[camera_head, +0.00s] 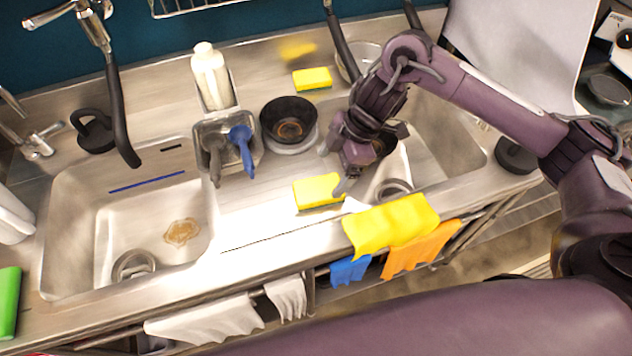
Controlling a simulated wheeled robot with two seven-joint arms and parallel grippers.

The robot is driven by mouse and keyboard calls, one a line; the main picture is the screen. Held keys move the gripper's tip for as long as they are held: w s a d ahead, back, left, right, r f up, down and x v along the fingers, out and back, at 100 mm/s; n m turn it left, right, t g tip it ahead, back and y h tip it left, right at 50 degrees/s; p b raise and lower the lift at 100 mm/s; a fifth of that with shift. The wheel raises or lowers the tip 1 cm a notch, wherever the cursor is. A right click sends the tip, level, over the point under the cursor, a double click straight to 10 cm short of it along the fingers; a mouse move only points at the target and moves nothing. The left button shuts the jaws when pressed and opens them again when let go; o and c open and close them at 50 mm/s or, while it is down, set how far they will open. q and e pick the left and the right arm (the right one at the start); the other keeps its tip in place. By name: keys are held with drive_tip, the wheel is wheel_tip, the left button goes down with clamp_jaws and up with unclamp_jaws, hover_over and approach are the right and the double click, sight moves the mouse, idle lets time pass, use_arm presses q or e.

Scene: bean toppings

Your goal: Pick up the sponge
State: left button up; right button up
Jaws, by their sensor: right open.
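A yellow sponge (317,192) with a green underside lies on the steel counter between the two sinks, near the front edge. A second yellow sponge (312,78) lies at the back of the counter, close to the wall. My right gripper (345,180) points down at the right end of the front sponge, with a finger beside or over that end. It is open; whether it touches the sponge cannot be told. My left gripper is not in view.
A black bowl (289,121) and a caddy (228,143) with a white bottle (211,76) and brushes stand behind the front sponge. Sinks lie left (75,215) and right (455,140). A yellow cloth (391,225) hangs over the front edge.

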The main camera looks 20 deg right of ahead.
sight(320, 187)
drive_tip(key=p+x, duration=0.1)
drive_tip(key=x, duration=0.2)
drive_tip(key=p+x, duration=0.1)
drive_tip(key=x, duration=0.2)
drive_tip(key=shift+w+d+f, duration=0.15)
drive_tip(key=shift+w+f, duration=0.05)
drive_tip(key=shift+f, duration=0.55)
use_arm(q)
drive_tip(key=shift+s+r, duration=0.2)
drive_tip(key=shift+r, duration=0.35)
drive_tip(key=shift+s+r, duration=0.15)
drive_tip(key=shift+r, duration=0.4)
use_arm(e)
drive_tip(key=c, duration=1)
drive_tip(key=shift+c, duration=0.3)
